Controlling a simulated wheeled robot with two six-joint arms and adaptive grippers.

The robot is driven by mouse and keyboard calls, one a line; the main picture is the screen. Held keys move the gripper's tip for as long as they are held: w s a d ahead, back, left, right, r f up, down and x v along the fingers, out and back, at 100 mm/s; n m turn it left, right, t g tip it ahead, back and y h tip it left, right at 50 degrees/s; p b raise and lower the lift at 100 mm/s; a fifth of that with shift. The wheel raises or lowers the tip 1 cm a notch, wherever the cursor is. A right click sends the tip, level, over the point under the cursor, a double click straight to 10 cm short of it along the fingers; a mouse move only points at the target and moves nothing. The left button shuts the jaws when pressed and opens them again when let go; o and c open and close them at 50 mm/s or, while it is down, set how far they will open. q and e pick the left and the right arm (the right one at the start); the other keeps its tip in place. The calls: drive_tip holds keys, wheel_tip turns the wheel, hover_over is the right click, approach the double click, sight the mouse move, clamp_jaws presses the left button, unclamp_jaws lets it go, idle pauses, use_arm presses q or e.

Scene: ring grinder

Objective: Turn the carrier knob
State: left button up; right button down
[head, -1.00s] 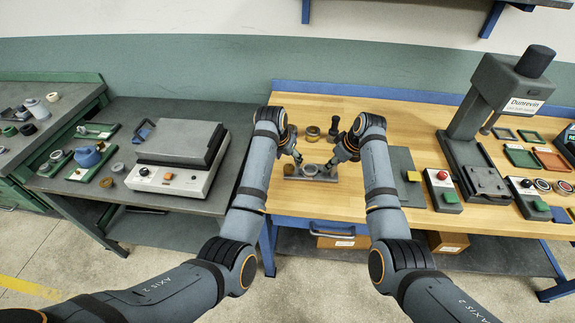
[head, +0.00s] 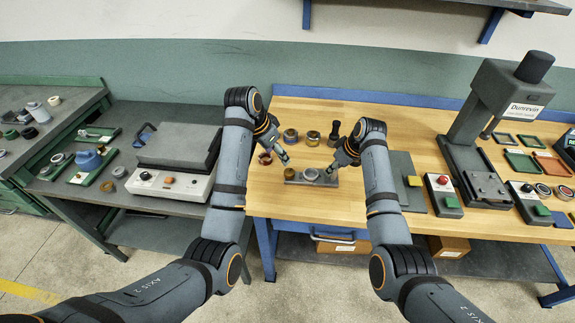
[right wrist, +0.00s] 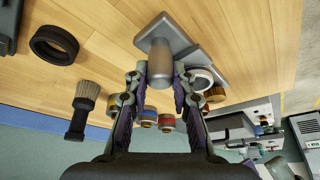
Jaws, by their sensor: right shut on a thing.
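The grey carrier (head: 328,184) lies on the wooden bench top, with a pale ring (head: 310,175) and a brown ring (head: 289,173) on it. My right gripper (head: 334,168) is at the carrier's right end. In the right wrist view, its fingers are shut on the grey knob (right wrist: 160,62), a rounded upright post on the carrier's plate (right wrist: 166,27). In the head view the gripper hides the knob. My left gripper (head: 284,157) is in the air behind and left of the carrier, apart from it; its fingers are too small to tell their opening.
A red-brown cup (head: 265,158) is beside my left gripper. A black ring (right wrist: 54,45) shows in the wrist view. A dark mat (head: 404,170) lies to the right.

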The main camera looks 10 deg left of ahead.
sight(289, 172)
use_arm(q)
drive_tip(key=x, duration=1.2)
drive_tip(key=shift+d, duration=0.1)
drive_tip(key=c, duration=1.2)
drive_tip(key=shift+o, duration=0.2)
drive_tip(key=shift+s+n+y, duration=0.1)
drive_tip(key=shift+n+y, duration=0.4)
drive_tip(key=shift+n, duration=1.1)
drive_tip(key=o, duration=1.2)
drive_tip(key=shift+c, duration=0.2)
